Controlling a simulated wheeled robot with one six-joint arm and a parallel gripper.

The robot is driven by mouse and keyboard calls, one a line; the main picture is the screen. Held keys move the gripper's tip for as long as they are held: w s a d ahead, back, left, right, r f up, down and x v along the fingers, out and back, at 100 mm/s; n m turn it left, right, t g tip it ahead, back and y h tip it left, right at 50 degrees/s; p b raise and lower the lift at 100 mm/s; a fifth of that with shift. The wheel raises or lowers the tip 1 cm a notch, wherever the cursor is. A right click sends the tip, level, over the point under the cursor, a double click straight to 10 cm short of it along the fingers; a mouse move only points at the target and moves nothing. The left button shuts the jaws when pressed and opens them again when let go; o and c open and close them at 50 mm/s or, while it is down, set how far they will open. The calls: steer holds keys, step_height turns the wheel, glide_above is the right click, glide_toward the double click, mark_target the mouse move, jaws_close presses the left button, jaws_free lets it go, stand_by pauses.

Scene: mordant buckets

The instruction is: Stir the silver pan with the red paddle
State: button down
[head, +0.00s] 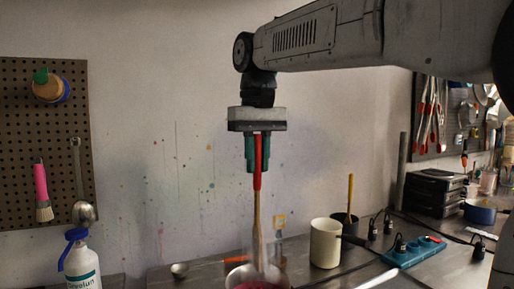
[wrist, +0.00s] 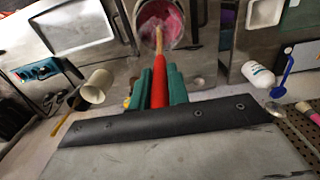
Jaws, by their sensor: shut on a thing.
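My gripper (head: 257,160) hangs vertically with its green fingers shut on the red handle of the red paddle (head: 257,185). The paddle points straight down, its wooden shaft reaching into the silver pan (head: 243,270) at the bottom edge of the head view. In the wrist view, the red handle (wrist: 159,85) lies between the green fingers (wrist: 160,88), and the shaft runs into the silver pan (wrist: 141,18), which holds pink-red liquid. The paddle's lower end is hidden or blurred at the liquid.
A cream pot (head: 325,243) stands right of the pan, with a dark pot (head: 345,222) holding a yellow-handled tool behind it. A teal power strip (head: 413,252) lies farther right. A pegboard (head: 60,120) hangs on the wall.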

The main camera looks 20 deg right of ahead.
steer(key=shift+s+f, duration=0.1)
steer(key=shift+f, duration=5.35)
steer(key=shift+d, duration=0.1)
